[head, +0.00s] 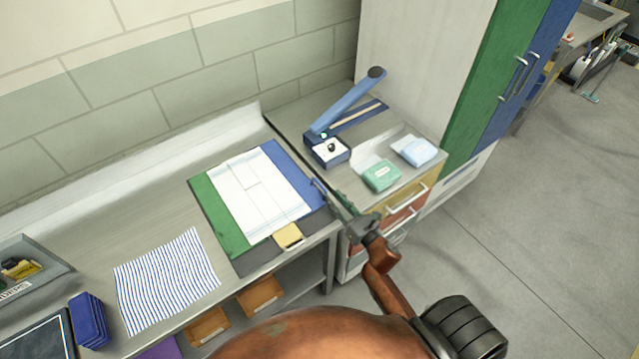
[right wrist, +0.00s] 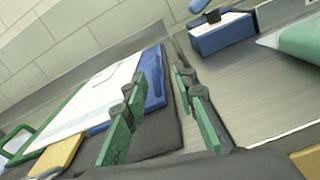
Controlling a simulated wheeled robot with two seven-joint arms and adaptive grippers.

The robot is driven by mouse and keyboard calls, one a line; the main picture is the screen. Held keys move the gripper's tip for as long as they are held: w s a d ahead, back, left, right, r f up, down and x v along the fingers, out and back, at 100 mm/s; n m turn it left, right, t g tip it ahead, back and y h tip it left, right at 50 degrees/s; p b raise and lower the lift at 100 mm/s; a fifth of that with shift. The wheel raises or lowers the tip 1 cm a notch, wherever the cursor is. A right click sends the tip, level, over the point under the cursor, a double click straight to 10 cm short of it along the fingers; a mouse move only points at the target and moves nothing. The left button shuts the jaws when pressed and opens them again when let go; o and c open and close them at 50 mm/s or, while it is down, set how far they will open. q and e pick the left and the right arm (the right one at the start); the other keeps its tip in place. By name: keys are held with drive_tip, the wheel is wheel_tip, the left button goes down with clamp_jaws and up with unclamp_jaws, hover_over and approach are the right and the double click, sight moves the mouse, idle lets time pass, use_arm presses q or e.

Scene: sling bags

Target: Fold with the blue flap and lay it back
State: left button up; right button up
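A folding board lies on the steel counter with a green flap (head: 222,222) on the left and a blue flap (head: 293,172) on the right, both flat. A white cloth (head: 255,195) with thin lines lies spread on it. A yellow tab (head: 288,236) shows at the board's front edge. The blue flap (right wrist: 154,80) also shows in the right wrist view. My right gripper (head: 331,194) is beside the board's right edge, near the blue flap. In the right wrist view its green-padded fingers (right wrist: 158,86) are apart with nothing between them. My left gripper is out of view.
A striped cloth (head: 166,279) and blue folded stack (head: 89,320) lie left of the board. The right-hand cabinet top holds a dark blue box (head: 329,152), a green packet (head: 381,175) and a pale blue packet (head: 414,150). A wall backs the counter.

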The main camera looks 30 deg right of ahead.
sight(322, 187)
drive_tip(key=w, duration=0.3)
drive_tip(key=w+a, duration=0.1)
drive_tip(key=w, duration=0.2)
drive_tip(key=shift+a+r, duration=0.1)
drive_tip(key=shift+w+p, duration=0.3)
drive_tip(key=shift+w, duration=0.1)
drive_tip(key=shift+c, duration=0.6)
drive_tip(key=c, duration=0.3)
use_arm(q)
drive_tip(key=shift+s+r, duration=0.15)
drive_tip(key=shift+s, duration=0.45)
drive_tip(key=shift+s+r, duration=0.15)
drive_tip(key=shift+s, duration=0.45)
use_arm(e)
clamp_jaws()
drive_tip(key=shift+a, duration=0.1)
